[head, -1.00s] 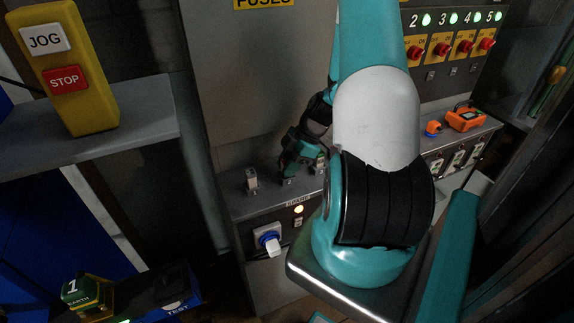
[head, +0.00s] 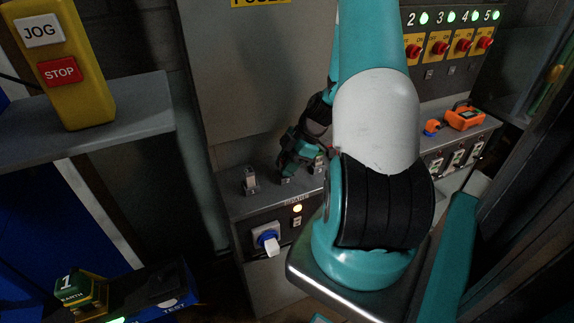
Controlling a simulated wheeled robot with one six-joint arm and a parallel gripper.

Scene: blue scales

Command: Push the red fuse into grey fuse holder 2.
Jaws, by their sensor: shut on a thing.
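My gripper (head: 285,168) is small and dark at the grey ledge, partly behind my own arm. It points down at the middle one of the grey fuse holders (head: 287,181), and its fingers are close above or at it. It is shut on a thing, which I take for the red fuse. No red shows between the fingers; the fuse is hidden or too small to see. I cannot tell whether it touches the holder or how deep it sits. Another grey holder (head: 250,181) stands to the left, and one (head: 318,164) to the right.
A grey cabinet panel (head: 262,75) rises behind the ledge. A lit lamp (head: 297,208) and a blue-and-white socket (head: 266,240) are on the front below. An orange device (head: 464,118) lies on the right ledge. A yellow JOG/STOP box (head: 62,65) stands at the left.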

